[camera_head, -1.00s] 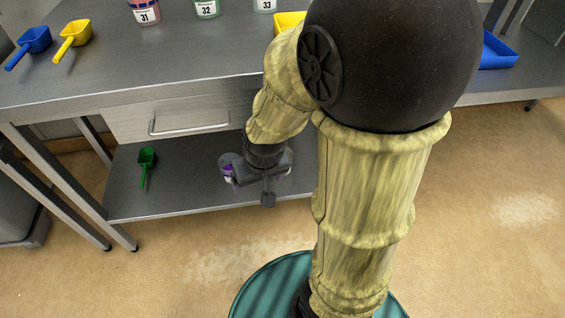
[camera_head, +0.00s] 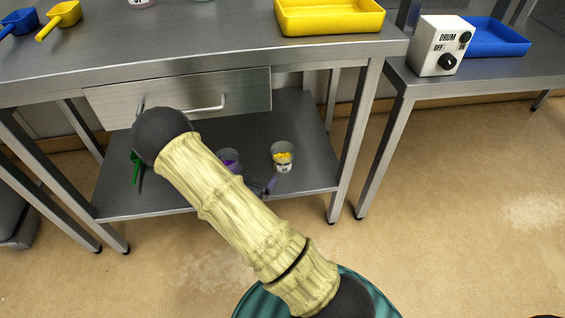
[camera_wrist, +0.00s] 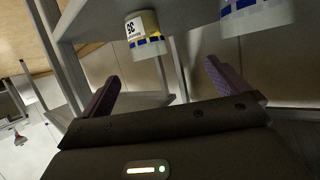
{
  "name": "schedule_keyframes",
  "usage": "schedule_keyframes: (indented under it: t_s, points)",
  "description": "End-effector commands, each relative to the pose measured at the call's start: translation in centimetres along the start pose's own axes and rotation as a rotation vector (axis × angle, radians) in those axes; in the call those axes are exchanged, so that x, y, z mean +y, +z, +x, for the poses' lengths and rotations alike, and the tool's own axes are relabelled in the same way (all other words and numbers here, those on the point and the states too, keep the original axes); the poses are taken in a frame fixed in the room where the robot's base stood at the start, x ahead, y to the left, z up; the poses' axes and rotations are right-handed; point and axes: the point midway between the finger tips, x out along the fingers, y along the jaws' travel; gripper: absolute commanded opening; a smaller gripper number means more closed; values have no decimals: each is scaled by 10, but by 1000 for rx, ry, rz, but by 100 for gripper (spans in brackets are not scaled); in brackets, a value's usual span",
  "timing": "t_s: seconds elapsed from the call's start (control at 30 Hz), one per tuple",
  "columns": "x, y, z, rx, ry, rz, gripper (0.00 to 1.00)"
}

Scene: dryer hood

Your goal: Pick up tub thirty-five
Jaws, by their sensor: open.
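A clear tub with yellow contents (camera_head: 283,157) stands on the lower shelf. A tub with purple contents (camera_head: 230,158) stands left of it, partly hidden by my arm. The purple-marked tub (camera_wrist: 258,16) is cut off at the top right there. My gripper (camera_wrist: 168,88) is open and empty, its fingers apart and short of both tubs. In the head view it is mostly hidden behind my arm.
The lower shelf (camera_head: 308,128) lies under a steel table (camera_head: 190,48) with a drawer (camera_head: 180,98); table legs flank it. A green scoop (camera_head: 136,168) is at its left. A yellow tray (camera_head: 330,16) is on top. A drum switch box (camera_head: 439,46) and blue tray (camera_head: 497,38) stand right.

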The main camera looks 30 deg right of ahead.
Motion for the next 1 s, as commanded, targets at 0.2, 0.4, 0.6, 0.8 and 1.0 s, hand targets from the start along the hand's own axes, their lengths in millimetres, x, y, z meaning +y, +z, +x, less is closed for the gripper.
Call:
schedule_keyframes:
  t_s: [0.2, 0.4, 0.6, 0.8, 1.0]
  points:
    - [14, 13, 4, 209, 47, -25, 100]
    - [16, 11, 3, 229, 51, -24, 100]
    - [16, 11, 6, 226, 51, -24, 100]
    - [18, 8, 31, 227, 53, -21, 100]
    - [19, 1, 66, 227, 52, -21, 100]
